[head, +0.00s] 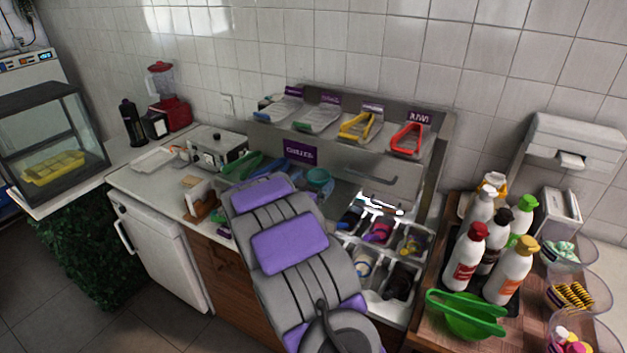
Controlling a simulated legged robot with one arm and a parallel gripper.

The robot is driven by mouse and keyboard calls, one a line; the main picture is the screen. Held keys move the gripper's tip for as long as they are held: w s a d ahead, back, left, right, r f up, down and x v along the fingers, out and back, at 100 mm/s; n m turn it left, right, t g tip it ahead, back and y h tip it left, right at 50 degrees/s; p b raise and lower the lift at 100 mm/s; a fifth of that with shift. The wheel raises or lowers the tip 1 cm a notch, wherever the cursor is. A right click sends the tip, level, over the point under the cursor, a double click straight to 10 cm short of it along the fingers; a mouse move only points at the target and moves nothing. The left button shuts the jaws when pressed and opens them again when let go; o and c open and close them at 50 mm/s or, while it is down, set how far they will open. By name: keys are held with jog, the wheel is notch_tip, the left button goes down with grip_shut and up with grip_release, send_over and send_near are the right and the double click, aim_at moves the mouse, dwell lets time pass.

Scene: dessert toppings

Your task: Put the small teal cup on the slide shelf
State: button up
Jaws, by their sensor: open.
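A small teal cup (319,177) stands on the steel unit, just right of the far end of my arm. Its lower part is hard to make out. A sloped steel upper shelf (335,132) runs along the wall behind it and holds several coloured tongs or scoops. I cannot tell for certain whether this is the slide shelf. My grey and purple arm reaches up from the bottom middle toward the unit. My gripper does not show; the arm's far end hides that area. Nothing can be seen held.
Green and blue items (243,163) lie left of the cup. Topping bins (379,262) sit right of my arm. Several bottles (468,256) and a green bowl (468,318) crowd the wooden counter. A glass case (48,145) stands far left. Floor is free at lower left.

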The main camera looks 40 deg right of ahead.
jog(key=w+f+v, duration=0.1)
jog(key=v, duration=1)
jog(key=w+a+r+n+t+y+p, duration=0.1)
jog(key=w+a+n+t+y, duration=0.1)
jog(key=a+y, duration=0.4)
jog(key=w+a+r+n+t+y, duration=0.1)
jog(key=w+a+n+y, duration=0.15)
jog(key=a, duration=0.55)
jog(key=s+a+n+g+y, duration=0.2)
jog(key=s+a+n+y, duration=0.2)
jog(key=s+a+y, duration=0.7)
jog(key=s+n+g+h, duration=0.2)
jog(key=s+g, duration=0.3)
jog(key=s, duration=1.1)
jog(key=s+a+r+n+g+h, duration=0.1)
jog(key=s+g, duration=0.4)
jog(key=s, duration=1.1)
jog(key=shift+s+r+n+h, duration=0.3)
jog(key=shift+n+h, duration=0.15)
jog(key=shift+n, duration=0.3)
